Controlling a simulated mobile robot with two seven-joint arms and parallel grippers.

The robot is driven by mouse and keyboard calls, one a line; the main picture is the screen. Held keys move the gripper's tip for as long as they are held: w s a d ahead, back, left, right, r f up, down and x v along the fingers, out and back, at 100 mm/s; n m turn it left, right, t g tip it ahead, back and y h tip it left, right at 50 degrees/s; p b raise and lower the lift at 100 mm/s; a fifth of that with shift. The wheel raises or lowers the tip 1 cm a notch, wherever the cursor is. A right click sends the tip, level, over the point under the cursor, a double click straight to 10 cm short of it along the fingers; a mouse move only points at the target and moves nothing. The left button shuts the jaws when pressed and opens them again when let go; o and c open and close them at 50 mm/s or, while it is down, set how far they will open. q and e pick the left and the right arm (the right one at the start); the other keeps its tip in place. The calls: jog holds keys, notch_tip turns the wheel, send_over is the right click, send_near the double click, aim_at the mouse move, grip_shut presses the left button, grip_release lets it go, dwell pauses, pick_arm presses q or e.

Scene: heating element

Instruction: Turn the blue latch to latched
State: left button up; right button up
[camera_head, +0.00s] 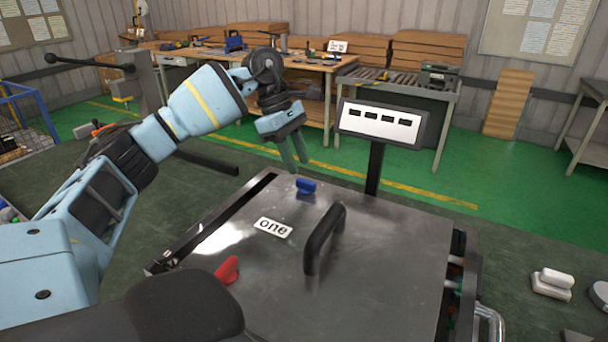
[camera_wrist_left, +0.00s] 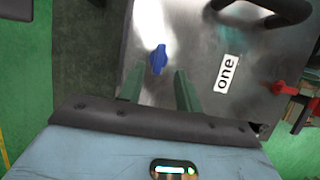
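The blue latch (camera_head: 306,186) sits near the far edge of the metal lid (camera_head: 375,275). In the left wrist view the blue latch (camera_wrist_left: 159,59) lies ahead of the fingertips, in line with the gap between them. My left gripper (camera_head: 295,164) is just above and beyond the blue latch, fingers pointing down. In the left wrist view its two green fingers (camera_wrist_left: 158,80) are apart with nothing between them, so it is open and not touching the latch. My right gripper is not in view.
A red latch (camera_head: 227,270) sits at the lid's near left. A black handle (camera_head: 324,238) rises from the lid's middle, beside a plate reading "one" (camera_head: 273,227). A display on a post (camera_head: 381,122) stands behind the lid. Above the lid's far left is free room.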

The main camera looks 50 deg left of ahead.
aim_at(306, 181)
pick_arm(q)
jog(key=shift+x, duration=2.35)
grip_shut()
